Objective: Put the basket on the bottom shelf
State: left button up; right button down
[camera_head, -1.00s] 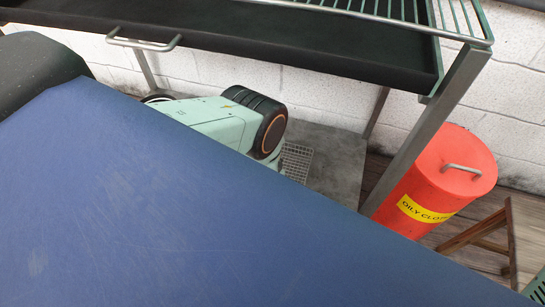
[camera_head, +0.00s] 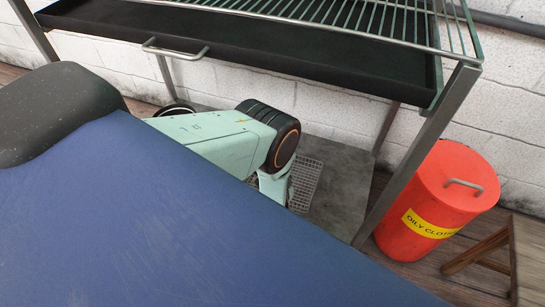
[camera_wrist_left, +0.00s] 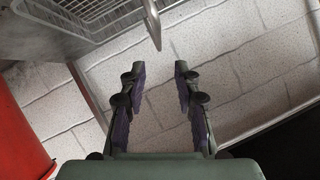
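A silver wire basket (camera_wrist_left: 95,12) shows at the top left of the left wrist view. It appears to rest on the grey bottom shelf (camera_wrist_left: 40,48). In the head view, its wire mesh (camera_head: 305,182) shows on the bottom shelf (camera_head: 345,190), partly hidden behind my pale green arm. My left gripper (camera_wrist_left: 160,70) is open, with nothing between its fingers. The basket lies beyond the fingertips, apart from them as far as I can see. In the head view this gripper is hidden. My right gripper is in neither view.
A black tray (camera_head: 260,40) with a wire rack (camera_head: 330,12) forms the upper level, above my arm. A metal leg (camera_head: 420,150) stands at its right. A red bin marked for oily cloths (camera_head: 440,200) and a wooden stool (camera_head: 490,255) are further right. A white block wall is behind.

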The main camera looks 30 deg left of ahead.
pick_arm(q)
jog(key=s+d+r+g+h, duration=0.2)
jog(key=s+r+g, duration=0.1)
jog(key=s, duration=0.8)
jog(key=s+d+r+g+h, duration=0.2)
jog(key=s+d+r+g, duration=0.1)
jog(key=s, duration=0.8)
jog(key=s+d+r+g+h, duration=0.2)
jog(key=s+r+g, duration=0.3)
jog(key=s, duration=0.6)
notch_tip(320, 180, up, 2)
jog(key=shift+s+d+r+n, duration=0.1)
jog(key=shift+s+d+n, duration=0.2)
jog(key=shift+n, duration=0.1)
jog(key=shift+w, duration=0.1)
